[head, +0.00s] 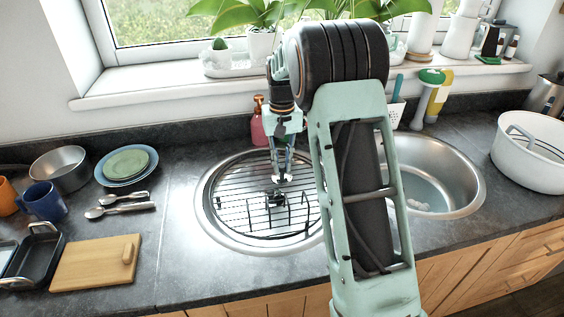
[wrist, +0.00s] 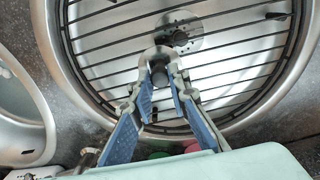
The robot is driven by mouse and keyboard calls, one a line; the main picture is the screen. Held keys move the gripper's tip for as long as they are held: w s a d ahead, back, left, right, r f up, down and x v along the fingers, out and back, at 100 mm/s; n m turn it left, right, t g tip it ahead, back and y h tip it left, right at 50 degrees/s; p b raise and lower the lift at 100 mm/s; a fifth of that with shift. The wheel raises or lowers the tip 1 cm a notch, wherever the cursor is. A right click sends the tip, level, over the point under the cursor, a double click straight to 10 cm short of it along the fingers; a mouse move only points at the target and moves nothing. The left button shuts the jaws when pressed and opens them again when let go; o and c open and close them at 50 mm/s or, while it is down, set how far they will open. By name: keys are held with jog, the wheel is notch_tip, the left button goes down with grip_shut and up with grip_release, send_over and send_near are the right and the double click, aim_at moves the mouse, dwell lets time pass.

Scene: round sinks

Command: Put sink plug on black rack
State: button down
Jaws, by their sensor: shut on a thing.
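The black rack (head: 237,200) is a round wire grid lying in the left sink (head: 207,222). Its bars also cross the wrist view. My gripper (head: 279,181) is over the rack, pointing down. In the wrist view my gripper (wrist: 160,86) has its blue-padded fingers closed around a small dark grey round piece, which looks like the sink plug (wrist: 159,76). The plug appears over the bars, and its lower side is hidden. I cannot tell whether it touches the rack. The perforated drain (wrist: 181,38) shows beneath the bars, beyond the fingertips.
Black wire prongs (head: 291,216) stand up at the rack's front. A red bottle (head: 258,124) is close behind the sink. The right sink (head: 440,181) is partly hidden by my arm. Spoons (head: 125,203), plates (head: 127,164) and a cutting board (head: 96,262) lie left.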

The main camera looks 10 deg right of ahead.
aim_at(282, 166)
jog(key=shift+f, duration=0.15)
jog(key=c, duration=2.3)
grip_release()
jog(key=shift+f, duration=0.1)
jog(key=o, duration=0.5)
jog(key=shift+c, duration=0.2)
notch_tip(282, 166, up, 12)
jog(key=shift+r, duration=0.25)
